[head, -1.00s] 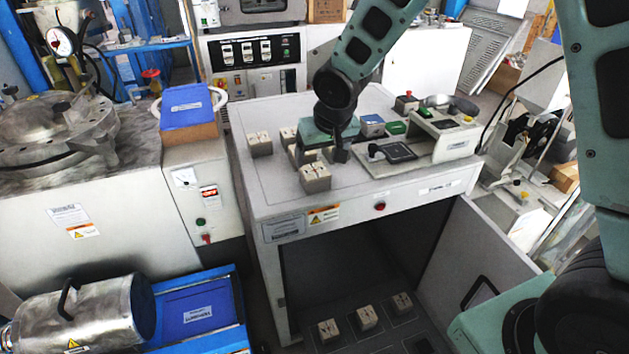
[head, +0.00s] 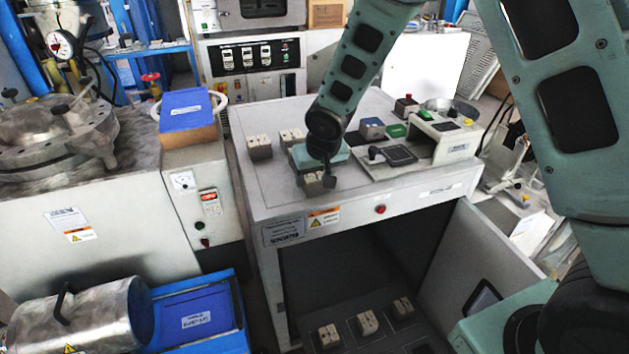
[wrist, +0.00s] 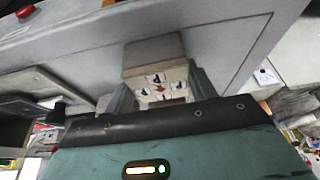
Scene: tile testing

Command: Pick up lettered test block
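A small beige-grey lettered block (head: 312,182) sits near the front edge of the grey bench top, partly hidden under my gripper in the head view. In the wrist view this block (wrist: 155,62) shows its pale face with dark letters and a small red mark. My gripper (wrist: 163,92) is over it with its fingers apart, one on each side of the block. Whether the fingers touch it cannot be told. Two similar blocks stand farther back on the bench, one at the left (head: 259,148) and one behind my gripper (head: 290,138).
A panel device (head: 440,140) with a dark plate and lever stands right of the gripper. A blue block (head: 371,128) and a green block (head: 396,130) are behind. Several lettered blocks (head: 368,323) lie on the lower shelf.

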